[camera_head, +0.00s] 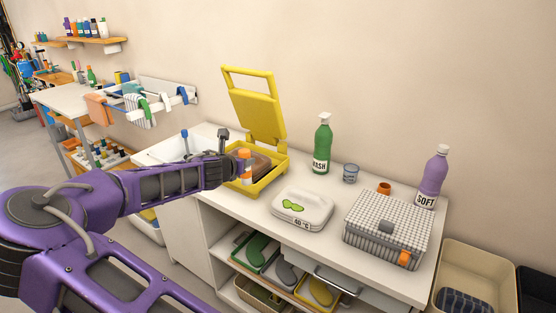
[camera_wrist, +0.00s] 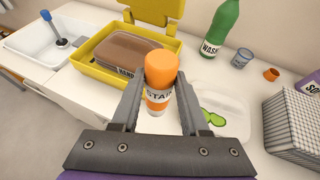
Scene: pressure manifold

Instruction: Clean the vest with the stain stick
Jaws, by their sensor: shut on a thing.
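The stain stick (camera_wrist: 161,68) is a short orange and white cylinder with "STAIN" lettering. My gripper (camera_wrist: 158,100) is shut on it and holds it up above the counter; stick and gripper (camera_head: 240,165) also show in the head view, in front of the yellow case. A white, rounded, folded-looking item with a green patch and a "40 °C" label, which looks like the vest (camera_head: 302,218), lies on the counter right of my gripper. In the wrist view the vest (camera_wrist: 232,100) is partly hidden behind the right finger.
An open yellow case (camera_head: 266,184) holding a brown item stands behind my gripper. A green WASH bottle (camera_head: 322,146), a grey cup (camera_head: 350,173), a purple SOFT bottle (camera_head: 433,180) and a checked box (camera_head: 388,225) stand on the counter (camera_head: 258,208). A sink (camera_wrist: 38,42) is at left.

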